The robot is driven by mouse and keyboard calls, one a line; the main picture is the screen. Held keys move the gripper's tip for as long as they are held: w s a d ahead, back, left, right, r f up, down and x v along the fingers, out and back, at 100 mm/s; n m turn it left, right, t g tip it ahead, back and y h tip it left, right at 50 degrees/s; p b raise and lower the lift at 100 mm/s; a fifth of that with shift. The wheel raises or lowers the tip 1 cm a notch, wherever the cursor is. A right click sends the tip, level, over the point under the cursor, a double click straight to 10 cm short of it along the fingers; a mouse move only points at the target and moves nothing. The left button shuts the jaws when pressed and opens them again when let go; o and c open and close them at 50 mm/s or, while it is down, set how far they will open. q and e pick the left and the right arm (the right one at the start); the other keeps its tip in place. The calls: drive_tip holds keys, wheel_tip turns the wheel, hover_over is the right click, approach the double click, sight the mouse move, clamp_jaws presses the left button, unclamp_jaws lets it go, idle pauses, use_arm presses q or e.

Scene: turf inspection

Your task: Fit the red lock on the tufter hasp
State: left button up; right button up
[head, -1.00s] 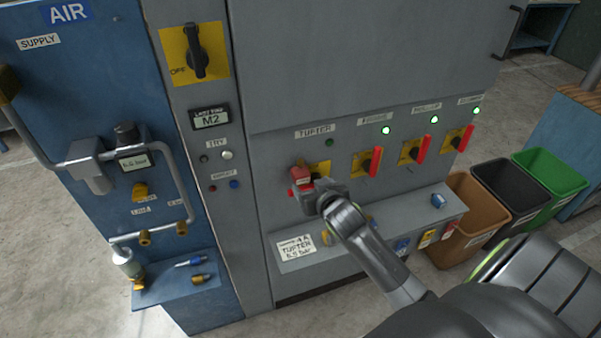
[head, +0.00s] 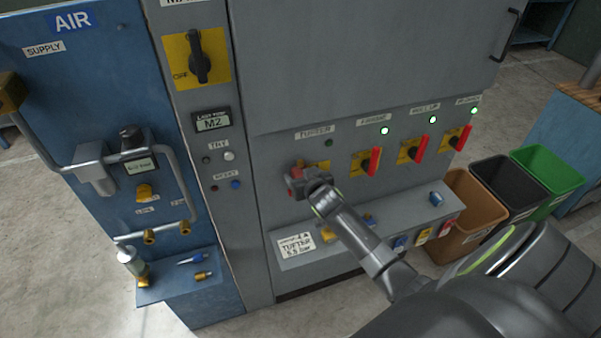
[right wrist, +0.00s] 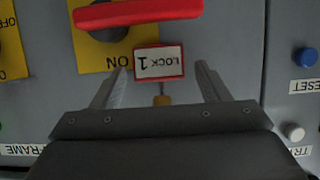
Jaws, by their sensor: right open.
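The red lock, labelled LOCK 1, shows in the right wrist view (right wrist: 159,63), upside down there, close to the tufter switch. A brass-coloured piece sticks out at its near end. The tufter switch has a yellow plate (head: 322,166) and a red handle (right wrist: 138,12), which lies crosswise in the wrist view. My right gripper (right wrist: 160,76) is open, its two fingers on either side of the lock with gaps visible. In the head view my gripper covers most of the lock and switch. I cannot see the hasp or whether the shackle passes through it. My left gripper is not in view.
Several other switches with red handles (head: 375,160) stand to the right under green lamps; the tufter lamp (head: 328,142) is dark. A grey shelf (head: 405,222) with small items juts out below. Brown, black and green bins (head: 547,172) stand at the right.

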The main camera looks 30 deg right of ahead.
drive_tip(key=shift+w+f, duration=0.1)
drive_tip(key=shift+w, duration=0.15)
drive_tip(key=c, duration=1.3)
drive_tip(key=shift+w+r, duration=0.1)
drive_tip(key=shift+r, duration=0.15)
